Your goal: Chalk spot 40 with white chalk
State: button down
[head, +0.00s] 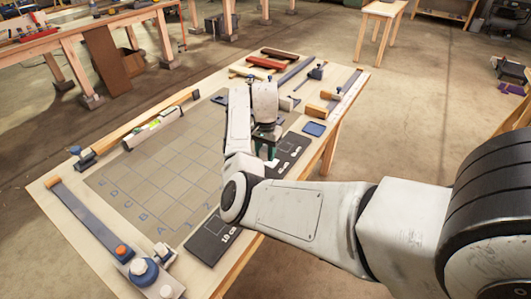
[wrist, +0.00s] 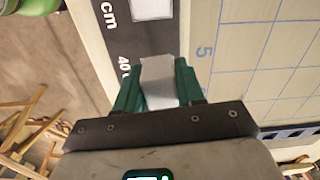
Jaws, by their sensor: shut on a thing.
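My gripper (wrist: 160,85) has green fingers shut on a white block, which looks like the white chalk (wrist: 158,80), in the wrist view. The dark strip (wrist: 118,40) lies beneath it, with the label 40 (wrist: 124,62) partly covered by the left finger. The square of spot 40 is not visible; the chalk and fingers cover that part of the strip. I cannot tell whether the chalk touches the strip. In the head view my gripper (head: 267,150) is over the strip (head: 228,235) along the table's right side, and my arm hides part of the strip.
A pale filled square (wrist: 150,8) lies farther up the strip. A gridded board (head: 150,180) fills the table's middle. Clamped laths (head: 95,225) and a level (head: 152,130) lie around it. Tools and wooden blocks (head: 318,110) crowd the far right end. A blue pad (head: 314,129) lies near the edge.

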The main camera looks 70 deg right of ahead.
jog(key=shift+r+p, duration=1.45)
jog(key=shift+r, duration=0.55)
jog(key=shift+s+f, duration=0.1)
